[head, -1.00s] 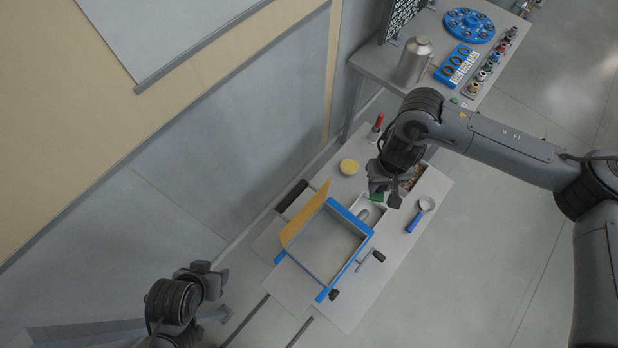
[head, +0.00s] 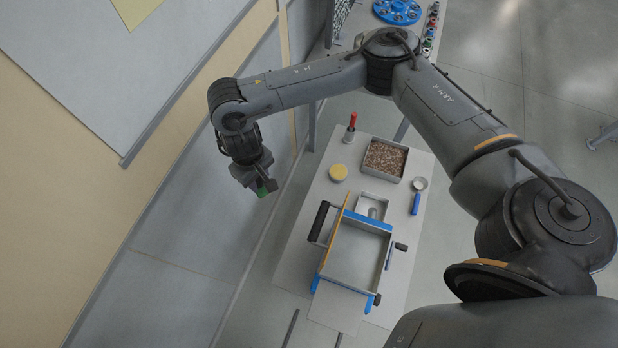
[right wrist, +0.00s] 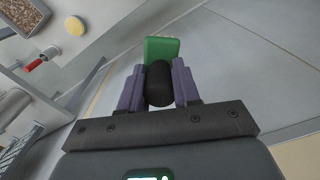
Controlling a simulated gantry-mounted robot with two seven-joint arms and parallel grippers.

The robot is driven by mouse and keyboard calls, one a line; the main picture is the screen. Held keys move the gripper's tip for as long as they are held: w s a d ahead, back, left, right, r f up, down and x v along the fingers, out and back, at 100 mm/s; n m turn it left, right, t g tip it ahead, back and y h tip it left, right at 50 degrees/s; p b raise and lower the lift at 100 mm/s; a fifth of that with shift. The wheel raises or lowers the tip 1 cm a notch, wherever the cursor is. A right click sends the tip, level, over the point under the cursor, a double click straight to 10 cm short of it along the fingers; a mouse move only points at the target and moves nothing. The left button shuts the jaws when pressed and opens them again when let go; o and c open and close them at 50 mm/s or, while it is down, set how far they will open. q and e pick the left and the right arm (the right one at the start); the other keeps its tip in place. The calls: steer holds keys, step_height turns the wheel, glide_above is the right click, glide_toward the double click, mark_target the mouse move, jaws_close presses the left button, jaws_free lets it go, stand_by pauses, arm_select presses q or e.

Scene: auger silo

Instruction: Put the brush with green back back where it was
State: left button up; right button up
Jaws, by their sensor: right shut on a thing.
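My right gripper (head: 258,182) is shut on the brush with green back (head: 267,188) and holds it in the air to the left of the table, near the wall. In the right wrist view the green back (right wrist: 162,49) sticks out beyond the purple fingertips of the gripper (right wrist: 158,82). The brush's black round grip (right wrist: 159,84) sits between the two fingers. The bristle side is mostly hidden. My left gripper is out of view.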

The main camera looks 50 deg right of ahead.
steer(key=shift+w+f+m+b, duration=0.25)
steer(key=shift+w+f+b, duration=0.1)
steer(key=shift+w, duration=0.15)
steer(key=shift+w+f+m+b, duration=0.25)
steer(key=shift+w+b, duration=0.1)
steer(key=shift+w, duration=0.1)
steer(key=d+f+m+b, duration=0.3)
steer(key=d+f+b, duration=0.1)
steer(key=f+b, duration=0.25)
steer(key=d+f+m+b, duration=0.3)
steer(key=d+f+b, duration=0.15)
steer(key=f, duration=0.35)
steer(key=s+d+f+m+b, duration=0.2)
steer(key=s+d+f+b, duration=0.45)
steer(key=f, duration=0.35)
steer(key=s+d+f+m+b, duration=0.2)
steer(key=s+d+f+b, duration=0.4)
steer(key=f, duration=0.4)
steer(key=shift+w+d+f+b, duration=0.15)
steer(key=shift+f+b, duration=0.6)
steer(key=shift+f, duration=1)
steer(key=shift+w+d+f+b, duration=0.15)
steer(key=shift+f+b, duration=0.55)
steer(key=shift+f, duration=1.1)
steer(key=shift+w+d+f+b, duration=0.15)
steer(key=shift+f+b, duration=0.6)
steer(key=shift+f, duration=1)
steer(key=shift+a, duration=0.1)
